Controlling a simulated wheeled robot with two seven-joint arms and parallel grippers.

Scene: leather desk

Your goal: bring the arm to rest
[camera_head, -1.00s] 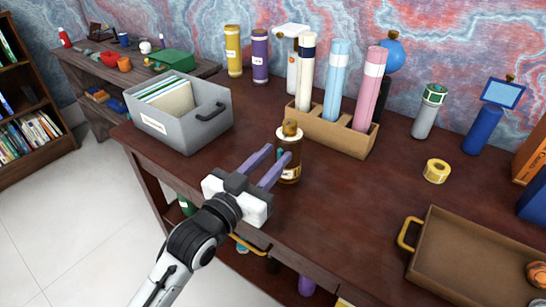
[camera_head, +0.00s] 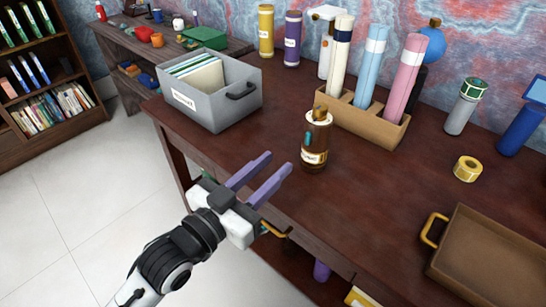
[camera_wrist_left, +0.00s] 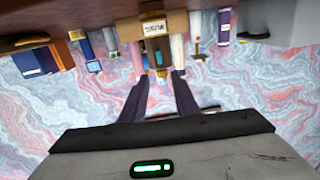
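My left gripper (camera_head: 262,180) is in front of the desk (camera_head: 350,215), near its front edge. Its two purple fingers are spread apart with nothing between them. A brown bottle (camera_head: 315,140) with a gold cap stands upright on the desk, beyond and to the right of the fingertips, with a gap between. In the left wrist view, which is upside down, the open fingers (camera_wrist_left: 158,78) point toward the brown bottle (camera_wrist_left: 156,55). My right gripper is in neither view.
A grey file box (camera_head: 209,92) stands left of the bottle. A wooden holder (camera_head: 376,126) with several rolled tubes stands behind it. A yellow tape roll (camera_head: 467,168) and a brown tray (camera_head: 480,250) lie to the right. The desk's middle is clear.

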